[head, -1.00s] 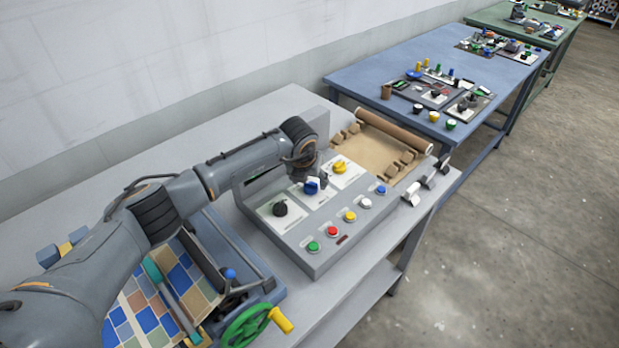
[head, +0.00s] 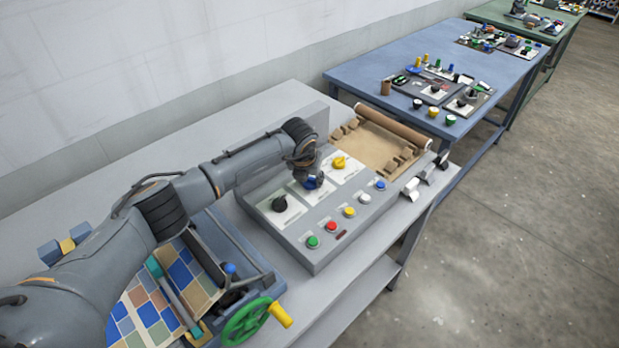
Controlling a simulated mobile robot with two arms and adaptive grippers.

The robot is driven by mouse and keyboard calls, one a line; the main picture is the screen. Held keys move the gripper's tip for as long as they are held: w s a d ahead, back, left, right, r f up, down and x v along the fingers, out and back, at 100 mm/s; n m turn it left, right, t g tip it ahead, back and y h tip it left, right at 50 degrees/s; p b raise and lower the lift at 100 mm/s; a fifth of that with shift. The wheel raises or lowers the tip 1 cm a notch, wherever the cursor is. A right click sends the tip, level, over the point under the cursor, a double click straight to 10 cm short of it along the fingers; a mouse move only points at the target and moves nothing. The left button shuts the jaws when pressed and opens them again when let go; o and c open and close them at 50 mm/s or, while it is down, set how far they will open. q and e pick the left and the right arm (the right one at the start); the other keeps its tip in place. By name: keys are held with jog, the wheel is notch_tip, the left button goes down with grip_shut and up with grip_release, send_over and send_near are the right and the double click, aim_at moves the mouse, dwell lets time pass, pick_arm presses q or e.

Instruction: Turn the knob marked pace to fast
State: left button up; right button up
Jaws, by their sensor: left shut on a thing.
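The grey control panel (head: 318,262) carries three large knobs on white plates: a black knob (head: 279,203), a blue knob (head: 312,184) and a yellow knob (head: 340,162). The labels are too small to read, so I cannot tell which one is marked pace. My left gripper (head: 309,177) points down at the middle plate and is shut on the blue knob, hiding most of it. The blue knob's pointing direction is hidden. My right gripper is not in view.
Green (head: 313,242), red (head: 331,227), yellow, white and blue buttons line the panel's front. A press with a green handwheel (head: 246,322) stands at the lower left. A brown roll (head: 394,127) lies behind the panel. A blue table (head: 360,76) stands beyond.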

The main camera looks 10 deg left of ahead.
pick_arm(q)
jog(key=shift+f+m+b, duration=0.15)
jog(key=shift+m+b, duration=0.15)
jog(key=shift+b, duration=0.15)
jog(key=m+h+b, duration=0.1)
jog(key=m+b, duration=0.3)
jog(key=b, duration=0.1)
jog(key=m+g+h+b, duration=0.1)
jog(key=m+h+b, duration=0.1)
jog(key=m+b, duration=0.2)
jog(key=shift+w+a+f+b, duration=0.1)
jog(key=shift+a+b, duration=0.1)
jog(key=shift+b, duration=0.85)
jog(key=shift+r+m+g+h+b, duration=0.15)
jog(key=shift+m+g+b, duration=0.25)
jog(key=shift+m+b, duration=0.35)
jog(key=shift+r+m+g+h+b, duration=0.15)
jog(key=shift+m+g+b, duration=0.25)
jog(key=shift+m+b, duration=0.35)
jog(key=shift+f, duration=0.1)
jog(key=o, duration=1.2)
jog(key=v, duration=1.2)
